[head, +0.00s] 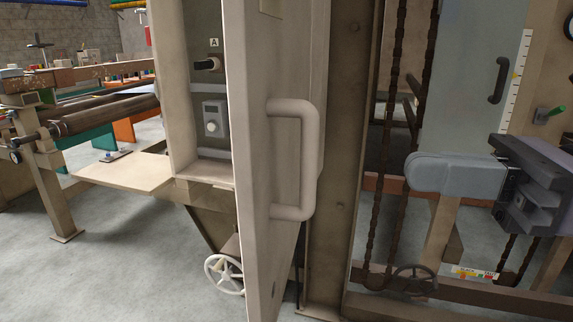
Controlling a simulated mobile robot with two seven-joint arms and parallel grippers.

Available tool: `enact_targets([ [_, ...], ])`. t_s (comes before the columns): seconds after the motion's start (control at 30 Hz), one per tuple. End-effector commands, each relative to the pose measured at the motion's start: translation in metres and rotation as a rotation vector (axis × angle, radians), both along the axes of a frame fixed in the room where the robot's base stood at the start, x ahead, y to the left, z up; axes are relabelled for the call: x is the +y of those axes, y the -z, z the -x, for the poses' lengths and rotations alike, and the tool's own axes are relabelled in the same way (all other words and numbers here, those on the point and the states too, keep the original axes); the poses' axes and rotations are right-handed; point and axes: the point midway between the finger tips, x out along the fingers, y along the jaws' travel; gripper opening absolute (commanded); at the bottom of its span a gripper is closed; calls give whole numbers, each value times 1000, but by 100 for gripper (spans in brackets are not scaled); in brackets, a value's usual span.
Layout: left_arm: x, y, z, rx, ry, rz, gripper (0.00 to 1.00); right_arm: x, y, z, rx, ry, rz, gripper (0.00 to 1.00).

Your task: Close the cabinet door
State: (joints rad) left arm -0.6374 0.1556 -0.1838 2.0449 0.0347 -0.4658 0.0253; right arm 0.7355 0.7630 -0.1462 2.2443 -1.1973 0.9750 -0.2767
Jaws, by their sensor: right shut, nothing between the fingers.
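The beige cabinet door (255,190) stands open, swung out toward me and seen at a steep angle in the middle of the head view. It carries a pale C-shaped handle (310,160) on its right-facing side. Behind the door, to its left, is the open cabinet (175,90) with a dark knob and a grey dial box inside. My right gripper (425,173) comes in from the right edge, shut and empty. It appears well to the right of the handle, apart from the door. My left gripper is out of view.
A beige upright post (340,150) and hanging chains (385,190) stand right of the door. A grey panel with a black handle (498,80) is behind my gripper. A white handwheel (224,274) sits low beside the door. A flat shelf (125,172) juts out left of the cabinet.

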Motion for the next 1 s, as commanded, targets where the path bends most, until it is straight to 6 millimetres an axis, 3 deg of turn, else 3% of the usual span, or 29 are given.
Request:
enact_targets([
  [0.23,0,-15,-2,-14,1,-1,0,39,-4,-6,1,-8,-4,0],
  [0.6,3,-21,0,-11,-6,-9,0,104,-4,-18,4,-7,-8,0],
  [0.8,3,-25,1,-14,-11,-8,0,124,-2,-22,4,-5,-6,0],
  [1.0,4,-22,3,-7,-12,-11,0,130,-1,-24,3,-3,-5,0],
])
